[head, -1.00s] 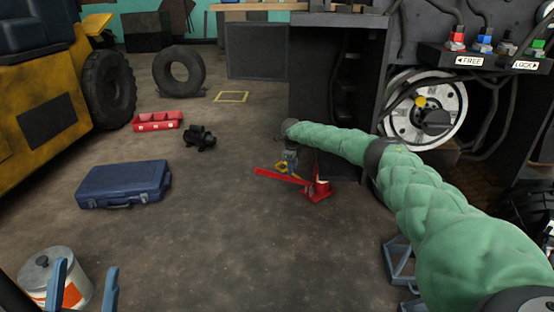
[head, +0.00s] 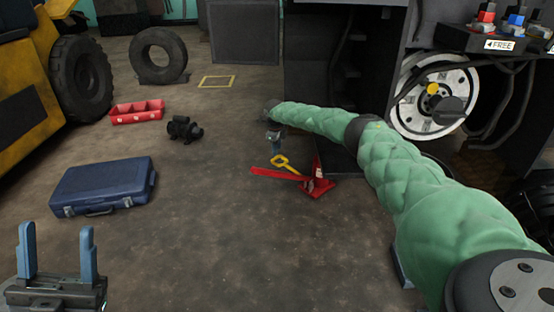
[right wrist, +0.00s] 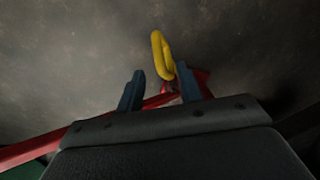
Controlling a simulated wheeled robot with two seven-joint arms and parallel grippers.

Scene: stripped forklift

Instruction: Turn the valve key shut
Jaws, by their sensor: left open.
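A yellow loop handle (head: 285,163) sits low above the floor at the red lever jack; I cannot tell for sure that it is the valve key. In the right wrist view the yellow loop (right wrist: 163,55) stands beyond my fingertips, roughly between their lines. My right gripper (head: 276,149) is at the end of the green-sleeved arm, just above and beside the loop. In the wrist view the right gripper (right wrist: 158,82) has its two blue fingers apart. My left gripper (head: 57,240) is open and empty at the lower left.
The red jack (head: 318,186) stands by a dark cabinet (head: 330,100). A blue case (head: 102,187), a red tray (head: 137,112), a black motor-like part (head: 184,129) and tyres (head: 158,55) lie left. A FREE sign (head: 499,45) is by red and blue knobs. The middle floor is clear.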

